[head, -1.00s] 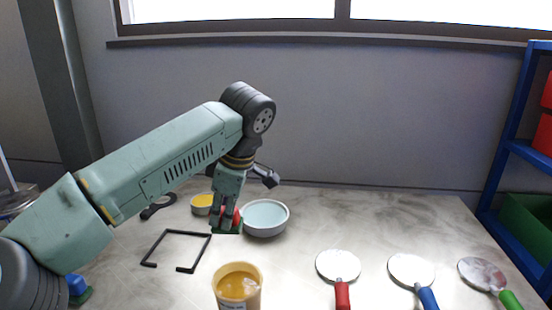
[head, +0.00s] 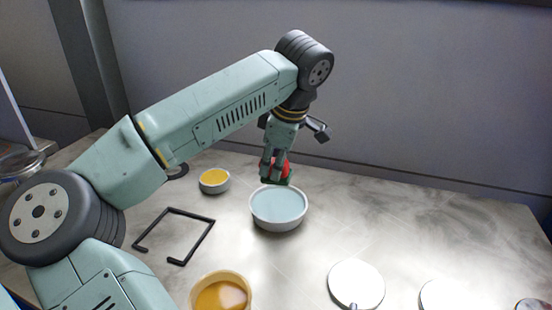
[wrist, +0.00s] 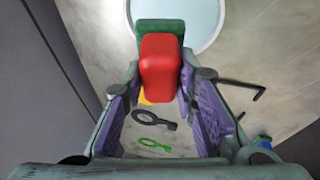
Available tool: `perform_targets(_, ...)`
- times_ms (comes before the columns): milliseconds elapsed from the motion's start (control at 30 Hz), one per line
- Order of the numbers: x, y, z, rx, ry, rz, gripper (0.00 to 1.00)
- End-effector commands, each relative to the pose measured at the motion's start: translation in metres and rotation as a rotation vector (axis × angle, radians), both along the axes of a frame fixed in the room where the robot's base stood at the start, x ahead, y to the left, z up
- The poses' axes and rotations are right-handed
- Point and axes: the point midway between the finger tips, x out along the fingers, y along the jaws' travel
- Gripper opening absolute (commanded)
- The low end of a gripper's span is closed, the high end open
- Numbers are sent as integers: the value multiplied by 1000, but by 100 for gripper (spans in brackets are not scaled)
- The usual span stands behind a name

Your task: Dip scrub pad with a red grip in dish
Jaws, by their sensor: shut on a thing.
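The scrub pad has a red grip (head: 284,168) and a green pad (head: 275,182) under it. My gripper (head: 275,166) is shut on the red grip and holds the pad up off the table. The dish (head: 278,223) is a round white bowl with pale blue contents. In the head view the pad overlaps the dish's far rim; its exact height above it is hard to tell. In the wrist view the red grip (wrist: 160,66) stands between my fingers, the green pad (wrist: 152,27) lies beyond it, and the dish (wrist: 222,20) is behind and to the right.
A small bowl of yellow stuff (head: 214,185) stands left of the dish. A black open frame (head: 205,240) lies in front of that. A tub with amber contents (head: 221,295) is at the front. Round white discs (head: 357,285) lie front right. The table right of the dish is clear.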

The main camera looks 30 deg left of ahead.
Motion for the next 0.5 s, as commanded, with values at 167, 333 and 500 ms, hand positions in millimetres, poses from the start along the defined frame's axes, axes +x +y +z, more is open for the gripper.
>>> perform_targets(167,0,0,-20,0,0,-1,4)
perform_targets(333,0,0,-37,0,0,-1,4)
perform_targets(500,0,0,-54,0,0,0,4)
